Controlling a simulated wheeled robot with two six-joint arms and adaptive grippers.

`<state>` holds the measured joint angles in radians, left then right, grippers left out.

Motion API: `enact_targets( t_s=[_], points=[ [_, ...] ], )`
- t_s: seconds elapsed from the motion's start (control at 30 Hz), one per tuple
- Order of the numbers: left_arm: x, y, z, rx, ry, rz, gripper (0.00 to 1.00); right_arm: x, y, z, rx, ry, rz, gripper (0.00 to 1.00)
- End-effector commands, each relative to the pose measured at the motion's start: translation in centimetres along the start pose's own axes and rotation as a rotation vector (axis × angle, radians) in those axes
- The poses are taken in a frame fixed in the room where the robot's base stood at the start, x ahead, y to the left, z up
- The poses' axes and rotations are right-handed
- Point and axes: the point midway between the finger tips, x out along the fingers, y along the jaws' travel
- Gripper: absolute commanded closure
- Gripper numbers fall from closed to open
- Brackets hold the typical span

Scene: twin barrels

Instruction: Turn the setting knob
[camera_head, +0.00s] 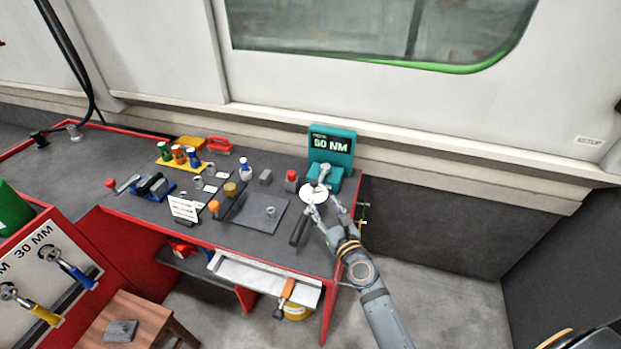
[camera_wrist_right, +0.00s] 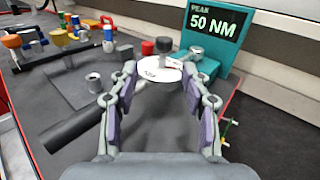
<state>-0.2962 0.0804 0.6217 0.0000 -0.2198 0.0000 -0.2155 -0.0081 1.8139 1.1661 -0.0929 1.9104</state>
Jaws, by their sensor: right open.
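A teal tester (camera_head: 332,146) reading "50 NM" stands at the right back of the bench; it also shows in the wrist view (camera_wrist_right: 216,30). In front of it is a white round dial (camera_wrist_right: 160,69), also in the head view (camera_head: 313,193). A dark knob (camera_wrist_right: 165,45) shows just above the dial in the wrist view. A black handle (camera_wrist_right: 76,130) lies at the lower left, partly behind my left-hand finger. My right gripper (camera_head: 323,209) is open, its fingertips (camera_wrist_right: 159,76) either side of the dial's near edge. Contact cannot be told. My left gripper is out of view.
A red-capped part (camera_head: 291,180) stands left of the tester. A grey plate (camera_head: 258,214) and several small tools and bottles fill the bench (camera_head: 150,210) to the left. The wall is close behind the tester. Open floor (camera_head: 440,300) lies right of the bench.

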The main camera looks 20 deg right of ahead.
Motion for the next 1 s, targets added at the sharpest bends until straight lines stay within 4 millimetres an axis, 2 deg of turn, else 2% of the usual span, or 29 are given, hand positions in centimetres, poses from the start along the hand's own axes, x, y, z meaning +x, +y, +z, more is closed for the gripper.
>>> enact_targets(
  t_s=[0.1,0.27,0.47,0.7,0.83,1.0],
  points=[
    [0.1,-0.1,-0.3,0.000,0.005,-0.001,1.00,0.2,-0.5,0.1,0.066,-0.009,-0.024,0.53],
    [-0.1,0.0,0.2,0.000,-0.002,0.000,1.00,1.1,-0.5,0.2,0.064,-0.010,-0.023,0.53],
    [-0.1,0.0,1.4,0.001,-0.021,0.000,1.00,5.2,-0.5,0.2,0.060,-0.011,-0.021,0.53],
    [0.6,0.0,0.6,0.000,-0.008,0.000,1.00,9.5,-0.6,0.0,0.059,-0.009,-0.021,0.53],
    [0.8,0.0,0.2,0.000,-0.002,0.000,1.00,10.4,-0.6,0.1,0.059,-0.009,-0.021,0.53],
    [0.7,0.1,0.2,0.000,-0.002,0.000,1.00,10.6,-0.6,0.1,0.058,-0.007,-0.021,0.53]
  ],
)
